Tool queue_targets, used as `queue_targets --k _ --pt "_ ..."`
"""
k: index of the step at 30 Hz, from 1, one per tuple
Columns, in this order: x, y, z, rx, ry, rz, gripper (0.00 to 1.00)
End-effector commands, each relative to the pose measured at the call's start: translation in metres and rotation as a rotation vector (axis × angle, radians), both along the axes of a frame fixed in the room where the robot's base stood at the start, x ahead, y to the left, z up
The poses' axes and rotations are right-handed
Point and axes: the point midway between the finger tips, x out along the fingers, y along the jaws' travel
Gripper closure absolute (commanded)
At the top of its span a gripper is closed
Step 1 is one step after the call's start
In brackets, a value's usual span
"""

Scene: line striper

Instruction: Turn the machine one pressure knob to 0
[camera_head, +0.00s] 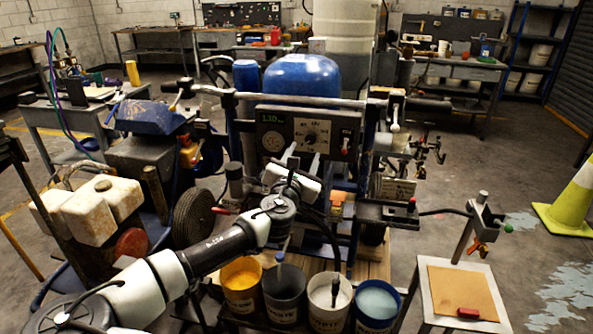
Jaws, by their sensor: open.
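The machine's dark control panel (264,121) is at the centre of the head view, below a blue rounded tank. A knob (311,138) sits on a pale dial plate in the panel's middle. Its pointer setting is too small to read. A lit green display on the panel's left appears to read about 1.30, with a round gauge (273,142) below it. My gripper (303,156) is open, its two pale fingers pointing at the panel just below the knob in the picture. Whether a finger touches the panel cannot be told. The panel's lower part is partly hidden.
A lever switch (346,142) is right of the knob. A handlebar (300,100) crosses above the panel. Several paint buckets (242,284) stand below my arm. A small stand with a tan board (462,291) and a yellow-green cone (573,200) are at right.

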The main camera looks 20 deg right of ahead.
Motion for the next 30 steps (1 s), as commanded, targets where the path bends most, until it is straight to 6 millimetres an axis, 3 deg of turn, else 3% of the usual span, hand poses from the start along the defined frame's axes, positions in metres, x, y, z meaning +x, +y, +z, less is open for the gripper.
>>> queue_targets --k 6,12,30 --pt "-0.042 0.030 0.001 -0.001 0.000 0.003 0.55" --pt "-0.064 0.044 0.000 -0.001 0.000 0.001 0.55" --pt "-0.070 0.046 -0.001 0.003 0.001 -0.003 0.55"
